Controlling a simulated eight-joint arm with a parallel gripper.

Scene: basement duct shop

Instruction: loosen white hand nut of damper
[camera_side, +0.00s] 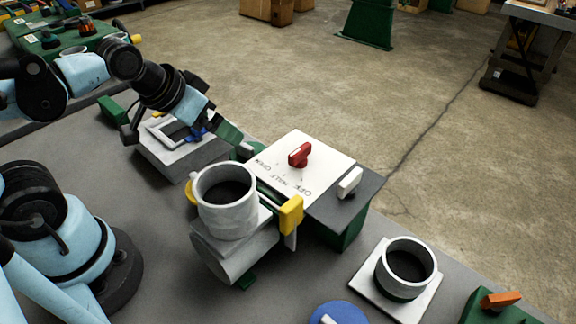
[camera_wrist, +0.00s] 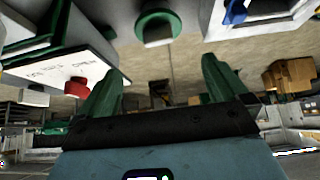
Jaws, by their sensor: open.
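A damper box has a white top plate (camera_side: 300,170) lettered OFF, HALF and OPEN, with a red lever (camera_side: 299,154) standing on it. A white block-like knob (camera_side: 349,183), likely the hand nut, sits at the box's right end. In the wrist view the plate (camera_wrist: 62,70), red lever (camera_wrist: 77,87) and white knob (camera_wrist: 33,97) show at the left. My gripper (camera_side: 234,141) is open and empty, left of the plate and apart from the knob. Its two green fingers spread widely in the wrist view (camera_wrist: 163,68), with nothing between them.
A grey round duct fitting (camera_side: 228,205) with a yellow handle (camera_side: 291,216) stands before the plate. A grey box with a blue part (camera_side: 180,145) lies under my wrist. A collar on a white base (camera_side: 405,275) and an orange-handled green piece (camera_side: 500,300) sit right.

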